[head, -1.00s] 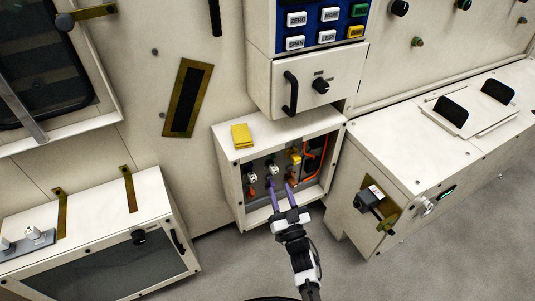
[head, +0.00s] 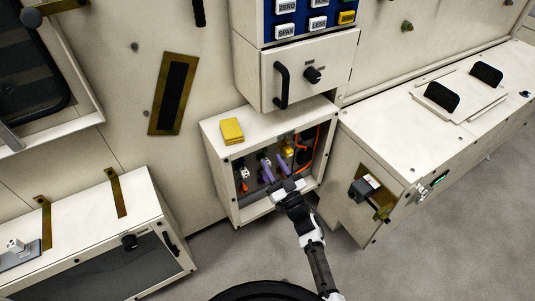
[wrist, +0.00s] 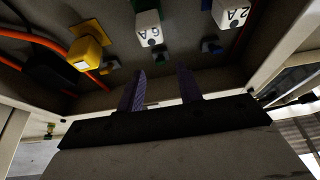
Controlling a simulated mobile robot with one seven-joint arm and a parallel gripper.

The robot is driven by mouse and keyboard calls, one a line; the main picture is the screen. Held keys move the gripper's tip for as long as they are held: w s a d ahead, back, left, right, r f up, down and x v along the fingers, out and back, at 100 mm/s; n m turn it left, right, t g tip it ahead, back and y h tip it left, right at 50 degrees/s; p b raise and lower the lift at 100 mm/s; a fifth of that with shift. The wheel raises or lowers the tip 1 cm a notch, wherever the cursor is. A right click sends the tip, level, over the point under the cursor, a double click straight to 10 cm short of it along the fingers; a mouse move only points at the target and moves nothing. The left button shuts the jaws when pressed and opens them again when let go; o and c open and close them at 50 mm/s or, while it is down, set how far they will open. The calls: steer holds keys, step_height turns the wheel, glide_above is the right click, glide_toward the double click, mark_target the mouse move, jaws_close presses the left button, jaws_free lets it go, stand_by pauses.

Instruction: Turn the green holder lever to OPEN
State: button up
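The open cabinet (head: 211,158) holds a row of fuse holders. In the head view my gripper (head: 274,167) reaches into the cabinet's front opening. The fingers and arm hide part of the holders there.
A white 2A block (wrist: 230,14) with a blue part (wrist: 211,45) is to one side, and a yellow holder (wrist: 88,53) with orange cables (wrist: 42,41) to the other. The cabinet walls surround the gripper. A yellow block (head: 232,130) lies on top; a drawer unit (head: 290,75) is above.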

mark_target(268, 163)
steer(key=shift+x, duration=2.05)
jaws_close()
